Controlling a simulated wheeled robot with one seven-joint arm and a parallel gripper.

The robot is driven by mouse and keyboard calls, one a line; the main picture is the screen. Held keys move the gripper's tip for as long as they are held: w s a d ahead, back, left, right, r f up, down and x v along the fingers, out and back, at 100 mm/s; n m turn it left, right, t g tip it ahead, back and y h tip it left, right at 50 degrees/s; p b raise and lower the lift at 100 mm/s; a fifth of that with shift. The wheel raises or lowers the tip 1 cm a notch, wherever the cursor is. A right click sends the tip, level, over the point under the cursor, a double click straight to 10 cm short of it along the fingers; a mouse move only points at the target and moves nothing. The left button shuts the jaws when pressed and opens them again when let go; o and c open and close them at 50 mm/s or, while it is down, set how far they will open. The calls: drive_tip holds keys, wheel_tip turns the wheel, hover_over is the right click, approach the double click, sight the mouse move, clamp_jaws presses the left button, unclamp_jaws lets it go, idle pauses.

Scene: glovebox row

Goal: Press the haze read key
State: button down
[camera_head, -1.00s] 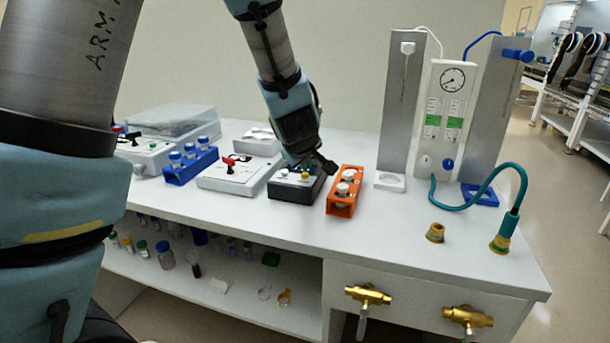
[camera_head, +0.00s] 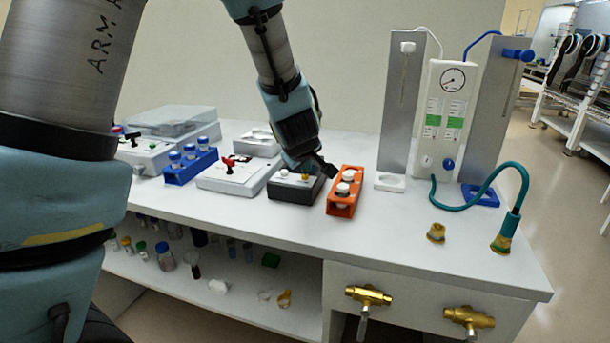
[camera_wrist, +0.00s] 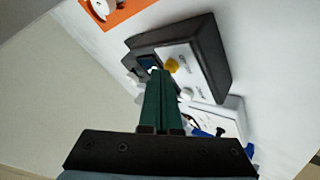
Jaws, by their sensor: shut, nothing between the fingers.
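A dark box (camera_head: 296,187) with a pale top panel stands on the white bench, below my gripper (camera_head: 304,162). In the wrist view the box (camera_wrist: 217,58) carries a yellow key (camera_wrist: 172,65), a white key (camera_wrist: 186,95) and a small dark window (camera_wrist: 147,61). The lettering is too small to read, so I cannot tell which key is haze read. My gripper (camera_wrist: 160,73) is shut and empty. Its green fingertips lie over the panel, close beside the yellow key in the picture. Whether they touch the panel is unclear.
An orange rack (camera_head: 344,192) with white-capped vials stands just right of the box. A white device with a red switch (camera_head: 232,172) and a blue vial rack (camera_head: 189,166) stand left. A flowmeter panel (camera_head: 445,115) stands at the back right.

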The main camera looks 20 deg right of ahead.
drive_tip(key=shift+r, duration=0.1)
drive_tip(key=shift+r+p, duration=0.7)
drive_tip(key=shift+p, duration=0.15)
wheel_tip(320, 180, up, 5)
drive_tip(key=p, duration=0.5)
idle(0.6)
